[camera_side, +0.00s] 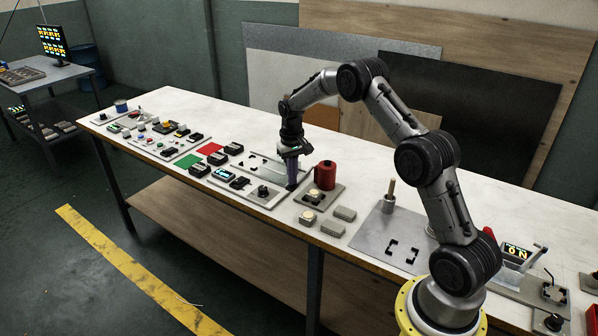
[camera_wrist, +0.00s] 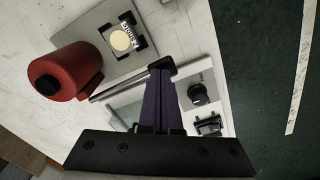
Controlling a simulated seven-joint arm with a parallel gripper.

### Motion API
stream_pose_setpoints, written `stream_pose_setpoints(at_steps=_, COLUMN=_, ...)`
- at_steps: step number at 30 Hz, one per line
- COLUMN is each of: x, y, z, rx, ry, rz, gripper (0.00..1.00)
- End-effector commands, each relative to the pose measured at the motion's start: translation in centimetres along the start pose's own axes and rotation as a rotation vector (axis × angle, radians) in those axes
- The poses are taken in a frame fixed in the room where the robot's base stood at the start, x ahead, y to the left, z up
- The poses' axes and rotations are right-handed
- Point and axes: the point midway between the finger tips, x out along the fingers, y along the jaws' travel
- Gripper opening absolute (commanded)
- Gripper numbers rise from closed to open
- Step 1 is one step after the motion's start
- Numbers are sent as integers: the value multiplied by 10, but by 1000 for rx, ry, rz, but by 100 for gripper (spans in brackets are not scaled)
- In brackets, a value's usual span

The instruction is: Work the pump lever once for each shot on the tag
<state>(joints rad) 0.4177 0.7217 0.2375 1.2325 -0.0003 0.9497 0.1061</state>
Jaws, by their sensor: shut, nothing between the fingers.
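A round cream piece (camera_wrist: 121,40) with a printed label sits in black corner brackets on a grey plate; I cannot read the label surely. My gripper (camera_side: 291,184) points down, purple fingers together and empty. In the wrist view its tips (camera_wrist: 160,74) overlap the lever's grip; I cannot tell whether they touch.
A panel with a black knob (camera_wrist: 198,92) lies close to the fingers. Left along the table are a green mat (camera_side: 187,161), a red mat (camera_side: 210,149) and several small devices. Grey blocks (camera_side: 344,214) and a plate with an upright post (camera_side: 389,196) stand right of the pump.

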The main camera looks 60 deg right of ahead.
Motion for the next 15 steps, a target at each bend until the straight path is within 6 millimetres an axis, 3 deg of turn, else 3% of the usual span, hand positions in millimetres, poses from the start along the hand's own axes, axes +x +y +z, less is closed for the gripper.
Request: stream_pose_setpoints(at_steps=15, x=-31, y=0, z=0, rx=0, ry=-2, rz=0, gripper=0)
